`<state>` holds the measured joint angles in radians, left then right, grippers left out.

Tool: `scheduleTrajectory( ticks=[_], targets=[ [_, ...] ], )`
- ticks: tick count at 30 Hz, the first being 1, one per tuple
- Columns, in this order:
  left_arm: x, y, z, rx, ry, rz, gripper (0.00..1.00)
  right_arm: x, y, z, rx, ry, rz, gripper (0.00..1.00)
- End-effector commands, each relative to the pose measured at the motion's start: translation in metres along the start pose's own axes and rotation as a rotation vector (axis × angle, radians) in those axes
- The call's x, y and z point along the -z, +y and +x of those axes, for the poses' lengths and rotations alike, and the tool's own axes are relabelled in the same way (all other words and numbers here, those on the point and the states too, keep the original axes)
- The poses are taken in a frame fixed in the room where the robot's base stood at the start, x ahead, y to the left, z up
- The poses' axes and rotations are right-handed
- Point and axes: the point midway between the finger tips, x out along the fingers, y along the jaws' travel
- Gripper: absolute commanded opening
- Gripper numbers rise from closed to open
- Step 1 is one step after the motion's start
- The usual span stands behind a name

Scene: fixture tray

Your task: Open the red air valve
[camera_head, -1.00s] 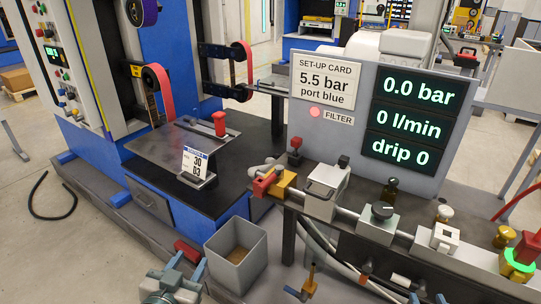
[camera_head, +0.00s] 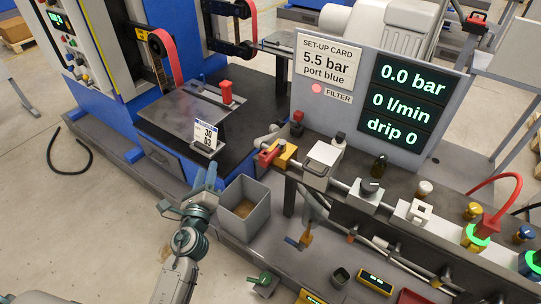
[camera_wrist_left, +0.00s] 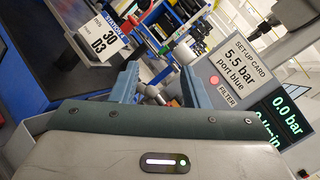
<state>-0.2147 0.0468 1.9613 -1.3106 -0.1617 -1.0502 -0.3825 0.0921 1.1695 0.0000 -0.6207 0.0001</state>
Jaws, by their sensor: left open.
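The red air valve (camera_head: 268,157) has a red handle on a yellow-orange body (camera_head: 286,152), at the left end of the pipe row below the set-up card. My left gripper (camera_head: 206,176) is in front of the dark machine table, to the left of the valve and lower in the head view, apart from it. In the left wrist view its blue fingers (camera_wrist_left: 158,80) are spread with nothing between them. My right gripper is not in view.
A grey open bin (camera_head: 244,208) stands just right of my left gripper. The display panel (camera_head: 409,98) reads 0.0 bar, 0 l/min and drip 0. A number card (camera_head: 205,135) stands on the machine table. A grey block (camera_head: 322,159) and a black knob (camera_head: 370,187) follow along the pipe.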

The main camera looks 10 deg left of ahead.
Motion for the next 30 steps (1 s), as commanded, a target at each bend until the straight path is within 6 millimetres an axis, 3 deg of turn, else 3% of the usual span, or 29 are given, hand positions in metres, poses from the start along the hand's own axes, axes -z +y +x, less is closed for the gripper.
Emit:
scheduleTrajectory(
  ticks=[3,6,12,19,30],
  targets=[
    [0.038,-0.024,0.018,0.175,0.096,0.336,0.41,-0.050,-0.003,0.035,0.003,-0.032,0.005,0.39],
    [0.070,-0.035,0.025,0.304,0.171,0.576,0.41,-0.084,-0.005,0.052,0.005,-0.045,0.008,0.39],
    [0.112,-0.041,0.028,0.461,0.271,0.850,0.41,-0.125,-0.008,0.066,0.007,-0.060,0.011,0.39],
    [0.124,-0.046,0.040,0.490,0.287,0.898,0.41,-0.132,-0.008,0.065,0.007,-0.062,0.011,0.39],
    [0.154,-0.066,0.098,0.489,0.287,0.894,0.41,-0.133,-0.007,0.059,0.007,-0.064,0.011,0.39]
  ],
)
